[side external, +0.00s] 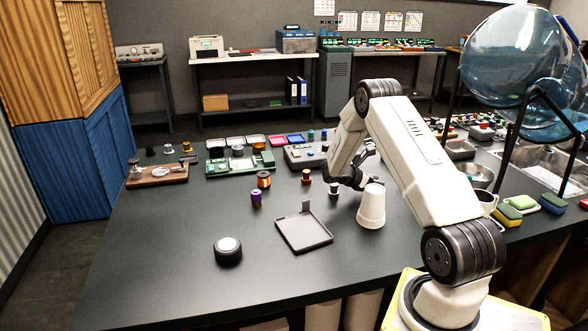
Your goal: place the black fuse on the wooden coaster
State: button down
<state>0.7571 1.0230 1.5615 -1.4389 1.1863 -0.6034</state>
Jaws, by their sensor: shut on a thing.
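My gripper (336,180) is low over the middle of the dark table, left of a stack of white cups. It is shut on a small black-and-white piece (333,189), which looks like the black fuse; the fingers partly hide it. I cannot tell whether its base touches the table. A wooden board (158,174), perhaps the coaster, lies at the table's left side, well away from my gripper, with small metal parts on it.
An open grey tray (303,232) and a round black-sided puck (228,250) lie in front. White cups (371,206) stand close right of my gripper. Purple (256,198), orange (263,179) and reddish (306,177) spools stand to the left.

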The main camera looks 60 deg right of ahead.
jog(key=shift+f, duration=0.1)
jog(key=shift+c, duration=1.6)
grip_release()
jog(key=shift+w+a+r, duration=0.35)
jog(key=shift+w+a, duration=0.05)
jog(key=shift+v, duration=1.1)
notch_tip(320, 180, up, 7)
jog(key=shift+s, duration=0.15)
jog(key=shift+d+f, duration=0.1)
